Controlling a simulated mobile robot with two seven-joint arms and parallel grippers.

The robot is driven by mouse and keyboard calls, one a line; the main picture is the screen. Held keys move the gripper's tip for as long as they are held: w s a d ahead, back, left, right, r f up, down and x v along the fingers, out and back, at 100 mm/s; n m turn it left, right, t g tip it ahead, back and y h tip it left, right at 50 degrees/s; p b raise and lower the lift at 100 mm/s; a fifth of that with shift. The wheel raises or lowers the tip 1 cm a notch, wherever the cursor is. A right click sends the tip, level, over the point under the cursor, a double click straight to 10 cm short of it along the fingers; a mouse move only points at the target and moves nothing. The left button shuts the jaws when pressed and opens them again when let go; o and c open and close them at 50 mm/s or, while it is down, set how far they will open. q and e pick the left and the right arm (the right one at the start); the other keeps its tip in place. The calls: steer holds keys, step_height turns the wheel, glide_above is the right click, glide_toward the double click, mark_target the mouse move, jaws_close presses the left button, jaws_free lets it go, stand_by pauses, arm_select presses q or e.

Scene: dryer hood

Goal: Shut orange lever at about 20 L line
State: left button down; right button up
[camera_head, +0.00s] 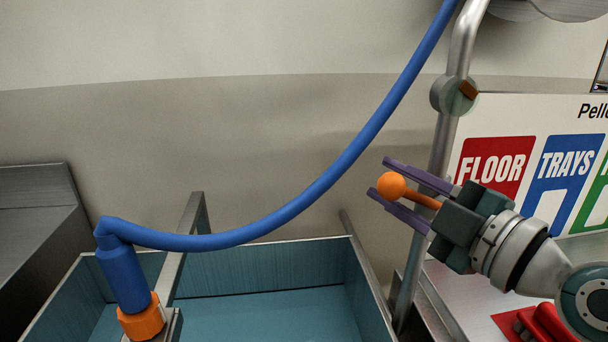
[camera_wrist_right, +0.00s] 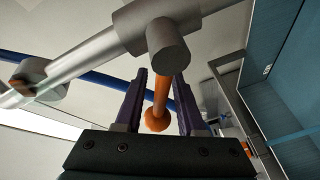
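The orange lever has a round knob (camera_head: 391,185) and a thin stem. In the head view the knob lies between the purple fingers of my right gripper (camera_head: 397,184), near their tips. In the right wrist view the lever stem (camera_wrist_right: 161,95) comes from a round grey valve body (camera_wrist_right: 167,45) on the metal pipe and passes between the fingers (camera_wrist_right: 160,93), with gaps on both sides. The right gripper is open around the lever. The teal tank (camera_head: 250,264) stands at the bottom; no 20 L line can be made out. My left gripper is out of view.
A blue hose (camera_head: 340,160) hangs across to an orange-collared end (camera_head: 141,318) at the tank's crossbar. The metal pipe (camera_head: 440,150) carries another round fitting (camera_head: 453,95). A sign board (camera_head: 500,120) stands behind my right arm. Red items (camera_head: 545,322) lie at lower right.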

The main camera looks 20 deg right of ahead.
jaws_close()
stand_by(1.2)
